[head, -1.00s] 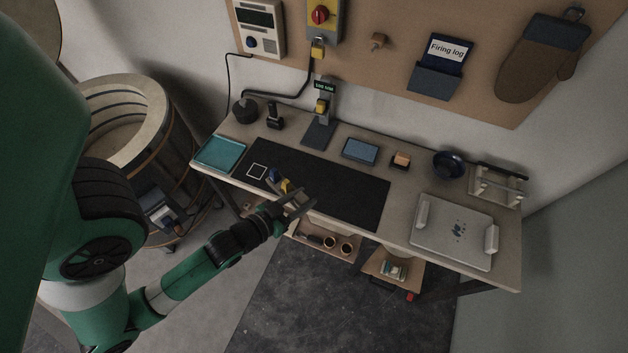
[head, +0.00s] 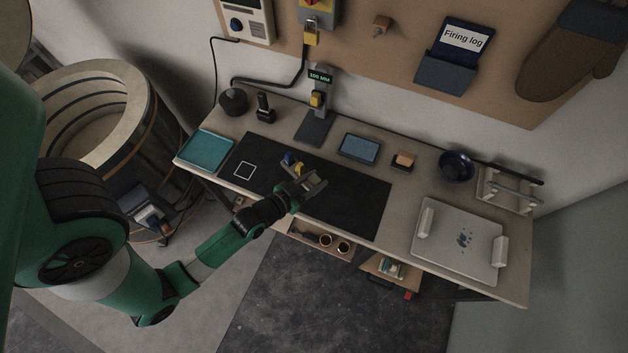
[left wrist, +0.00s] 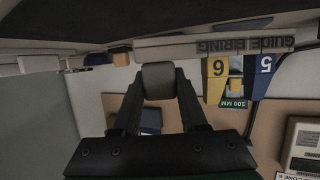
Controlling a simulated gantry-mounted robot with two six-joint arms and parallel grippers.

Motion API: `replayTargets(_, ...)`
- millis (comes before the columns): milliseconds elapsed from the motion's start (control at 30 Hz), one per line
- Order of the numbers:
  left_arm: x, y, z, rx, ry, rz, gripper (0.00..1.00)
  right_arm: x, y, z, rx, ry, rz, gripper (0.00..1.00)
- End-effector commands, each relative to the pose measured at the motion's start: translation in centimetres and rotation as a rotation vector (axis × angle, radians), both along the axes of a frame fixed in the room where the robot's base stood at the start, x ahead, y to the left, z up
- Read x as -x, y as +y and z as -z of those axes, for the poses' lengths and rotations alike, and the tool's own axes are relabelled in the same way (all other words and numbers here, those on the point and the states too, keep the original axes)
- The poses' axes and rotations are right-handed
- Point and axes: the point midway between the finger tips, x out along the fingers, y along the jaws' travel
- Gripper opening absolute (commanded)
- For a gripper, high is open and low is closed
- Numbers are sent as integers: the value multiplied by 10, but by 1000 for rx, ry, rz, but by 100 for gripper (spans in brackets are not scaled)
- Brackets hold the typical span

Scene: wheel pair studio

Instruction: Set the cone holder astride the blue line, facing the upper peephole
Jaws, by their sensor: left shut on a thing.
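My left gripper (head: 305,184) is over the black mat (head: 350,205), shut on the cone holder. The cone holder shows in the left wrist view as a pale bar (left wrist: 215,45) with upside-down lettering, a yellow piece marked 6 (left wrist: 216,82) and a blue piece marked 5 (left wrist: 262,76). In the head view its blue and yellow parts (head: 293,162) show just beyond the fingers. The round kiln (head: 137,130) stands open at the left; I cannot make out its peepholes or a blue line. My right gripper is not in view.
A gauge stand (head: 317,105) stands behind the mat. A white square outline (head: 245,170) marks the mat's left part.

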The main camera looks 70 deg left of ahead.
Motion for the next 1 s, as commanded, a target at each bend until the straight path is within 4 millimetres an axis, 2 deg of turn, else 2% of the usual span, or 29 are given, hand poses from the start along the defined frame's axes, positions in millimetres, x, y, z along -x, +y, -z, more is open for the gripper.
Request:
replayTargets(33,-2,1,14,-2,-2,3,0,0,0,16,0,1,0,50)
replayTargets(167,0,2,36,-1,-2,-2,0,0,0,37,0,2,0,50)
replayTargets(433,0,2,33,-1,-3,-3,0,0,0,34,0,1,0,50)
replayTargets(567,0,2,38,-1,-3,-3,0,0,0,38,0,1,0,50)
replayTargets(600,0,2,37,1,0,-4,48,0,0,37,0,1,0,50)
replayTargets(700,0,2,37,1,-1,-3,66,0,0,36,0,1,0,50)
replayTargets(733,0,2,37,1,-1,-3,71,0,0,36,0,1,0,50)
replayTargets(767,0,2,37,1,-1,-3,72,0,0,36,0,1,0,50)
replayTargets(1000,0,1,37,1,-1,-3,72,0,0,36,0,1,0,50)
